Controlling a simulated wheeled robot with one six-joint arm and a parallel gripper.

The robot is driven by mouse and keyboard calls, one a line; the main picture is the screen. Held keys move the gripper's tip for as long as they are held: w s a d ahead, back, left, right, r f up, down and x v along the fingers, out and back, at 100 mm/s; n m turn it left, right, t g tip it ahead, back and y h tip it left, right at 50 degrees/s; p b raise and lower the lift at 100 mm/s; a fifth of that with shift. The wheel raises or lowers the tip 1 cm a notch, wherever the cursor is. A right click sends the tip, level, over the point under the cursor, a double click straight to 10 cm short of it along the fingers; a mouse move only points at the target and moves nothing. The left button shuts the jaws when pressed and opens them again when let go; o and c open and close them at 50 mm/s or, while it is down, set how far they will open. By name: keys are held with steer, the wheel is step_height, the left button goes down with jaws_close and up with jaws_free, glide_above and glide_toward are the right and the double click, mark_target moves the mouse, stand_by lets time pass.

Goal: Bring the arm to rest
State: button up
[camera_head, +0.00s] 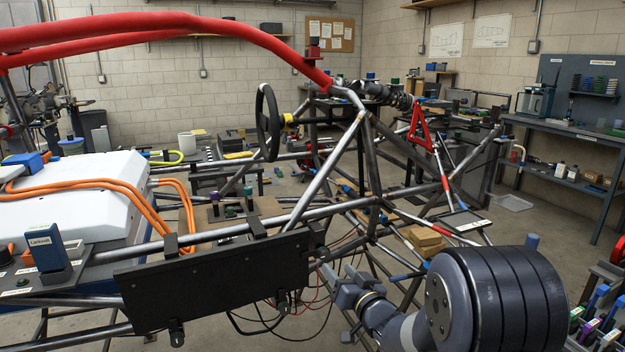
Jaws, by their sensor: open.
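My arm (490,300) reaches in from the lower right, with a thick dark banded link and a grey wrist. My gripper (345,287), small and blue-grey, is open at the end of the wrist, and I see nothing between its fingers. It is in front of the tube chassis (290,210), just right of a black panel (215,285) on the lower rail. Whether it touches the panel or the wires near it, I cannot tell.
Red-padded tubes (150,25) cross the upper left. A white box (75,195) with orange cables sits left, and a steering wheel (268,122) stands mid-frame. A workbench (570,130) is at the right wall. Colourful items crowd the lower right edge. Bare floor (545,235) shows right of the chassis.

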mark_target(326, 256)
steer(key=x, duration=0.6)
steer(key=shift+w, duration=0.1)
steer(key=shift+w+a+f+b, duration=0.15)
steer(key=shift+b, duration=0.35)
steer(key=n+b, duration=0.2)
steer(key=n, duration=0.2)
steer(key=v, duration=1.1)
steer(key=s+d+f+m+g+h+b, duration=0.45)
steer(key=s+d+f+h, duration=0.3)
steer(key=s+f, duration=0.35)
steer(key=s+d+f+g+b, duration=0.1)
steer(key=s+f+g+b, duration=0.4)
steer(key=s+f, duration=0.7)
steer(key=shift+s+d+f+m+g+h+b, duration=0.45)
steer(key=shift+s+g, duration=0.3)
steer(key=shift+s, duration=0.4)
steer(key=shift+r, duration=0.1)
